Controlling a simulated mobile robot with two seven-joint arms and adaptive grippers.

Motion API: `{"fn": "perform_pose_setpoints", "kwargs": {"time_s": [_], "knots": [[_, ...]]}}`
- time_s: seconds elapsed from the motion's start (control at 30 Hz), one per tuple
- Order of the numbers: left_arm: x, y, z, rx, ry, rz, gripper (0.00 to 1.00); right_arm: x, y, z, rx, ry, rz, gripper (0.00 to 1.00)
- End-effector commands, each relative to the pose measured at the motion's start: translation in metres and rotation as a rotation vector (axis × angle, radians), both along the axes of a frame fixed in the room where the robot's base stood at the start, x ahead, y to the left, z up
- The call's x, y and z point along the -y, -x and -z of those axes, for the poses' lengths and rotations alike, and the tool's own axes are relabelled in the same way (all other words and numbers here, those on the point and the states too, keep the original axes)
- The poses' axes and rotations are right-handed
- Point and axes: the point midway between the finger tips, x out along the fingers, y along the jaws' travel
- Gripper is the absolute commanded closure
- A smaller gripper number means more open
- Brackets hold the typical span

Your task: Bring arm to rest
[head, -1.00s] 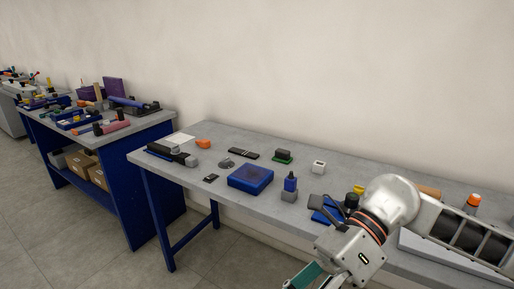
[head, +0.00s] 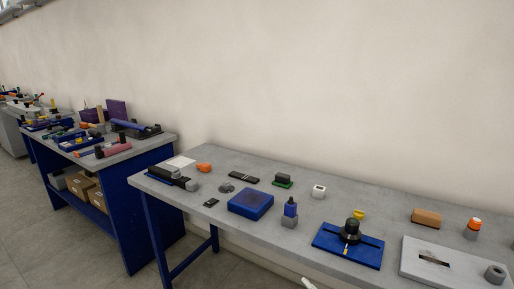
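Neither gripper shows in the head view now. A small pale piece (head: 309,284) at the bottom edge may be part of my arm; too little shows to tell. The grey table (head: 330,208) stands along the wall with its objects in plain view. A blue plate with a black knob (head: 347,246) lies at its right part, and a light grey slotted plate (head: 455,262) lies farther right.
A blue box (head: 250,203), a blue bottle on a grey block (head: 290,212), an orange-brown block (head: 426,218) and an orange-capped container (head: 473,229) stand on the table. A second blue-legged bench (head: 140,150) with tools stands at left. Floor (head: 60,245) is clear at lower left.

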Motion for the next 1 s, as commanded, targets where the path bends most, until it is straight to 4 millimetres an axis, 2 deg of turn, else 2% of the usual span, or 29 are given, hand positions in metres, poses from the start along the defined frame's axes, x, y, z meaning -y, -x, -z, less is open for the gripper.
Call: {"fn": "perform_pose_setpoints", "kwargs": {"time_s": [0.03,0.13,0.2,0.3,0.4,0.5,0.6,1.0], "knots": [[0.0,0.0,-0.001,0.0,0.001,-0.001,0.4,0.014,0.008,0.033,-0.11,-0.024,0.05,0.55],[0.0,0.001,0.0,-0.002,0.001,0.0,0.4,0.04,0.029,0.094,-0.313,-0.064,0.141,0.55],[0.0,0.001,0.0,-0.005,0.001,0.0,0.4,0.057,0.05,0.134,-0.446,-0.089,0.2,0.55],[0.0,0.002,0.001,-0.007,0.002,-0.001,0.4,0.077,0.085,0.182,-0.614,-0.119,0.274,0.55],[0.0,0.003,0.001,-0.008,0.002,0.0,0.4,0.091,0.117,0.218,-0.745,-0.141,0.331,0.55],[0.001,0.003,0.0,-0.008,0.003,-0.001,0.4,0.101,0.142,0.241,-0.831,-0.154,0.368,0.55],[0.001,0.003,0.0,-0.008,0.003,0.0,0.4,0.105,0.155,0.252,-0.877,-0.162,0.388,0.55],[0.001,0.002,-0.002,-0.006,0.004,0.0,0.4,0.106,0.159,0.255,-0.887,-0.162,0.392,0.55]]}}
